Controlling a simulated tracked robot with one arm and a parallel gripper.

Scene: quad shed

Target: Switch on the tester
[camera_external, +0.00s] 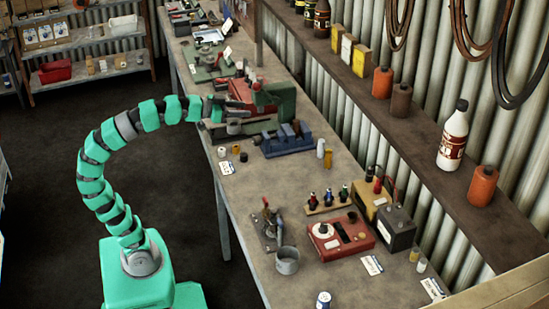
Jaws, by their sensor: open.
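A red box (341,237) with a white round dial and dark parts on top lies on the right part of the bench; it looks like the tester. Its switch is too small to make out. My gripper (222,107) is open at the end of my teal arm, over the bench's left edge. It is close to a green and red machine (268,100), and I cannot tell if they touch. My gripper is well away from the red box, farther back along the bench. The fingertips are small and partly lost against the machine.
A blue vise-like tool (287,140) stands between my gripper and the red box. Beside the box are a rack of small coloured-top pieces (328,201), a dark battery-like block (397,230), a grey cup (287,261) and a metal fixture (268,226). Bare bench lies left of them.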

